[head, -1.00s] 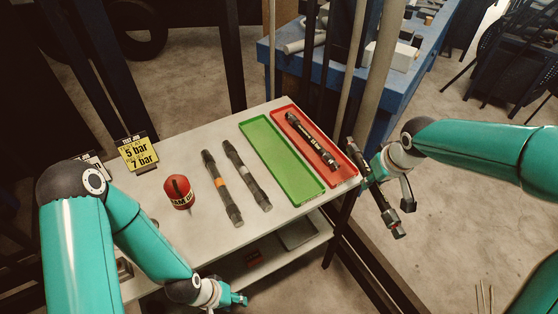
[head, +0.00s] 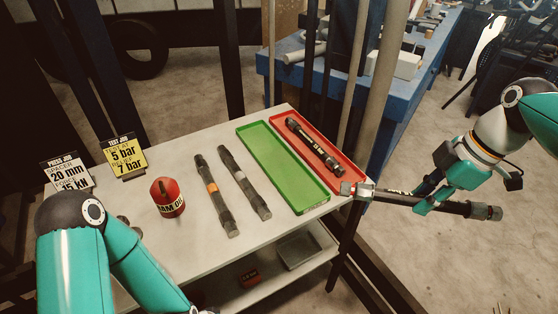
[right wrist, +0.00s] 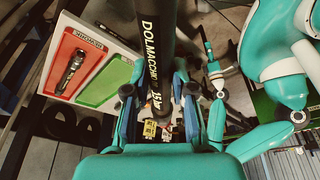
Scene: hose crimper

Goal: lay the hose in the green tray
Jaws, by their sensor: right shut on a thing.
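My right gripper (head: 428,200) is shut on a dark hose (head: 394,197) with metal end fittings, right of the table and clear of it. The hose lies nearly level, its left end close to the red tray's near corner. The right wrist view shows this hose (right wrist: 158,45) with pale lettering, between the gripper fingers (right wrist: 158,95). The green tray (head: 283,166) lies empty on the table; it also shows in the right wrist view (right wrist: 108,84). My left gripper is out of sight below the head view's edge.
A red tray (head: 350,181) beside the green one holds another hose (head: 315,146). A red can (head: 166,198) and job signs (head: 124,157) stand farther left.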

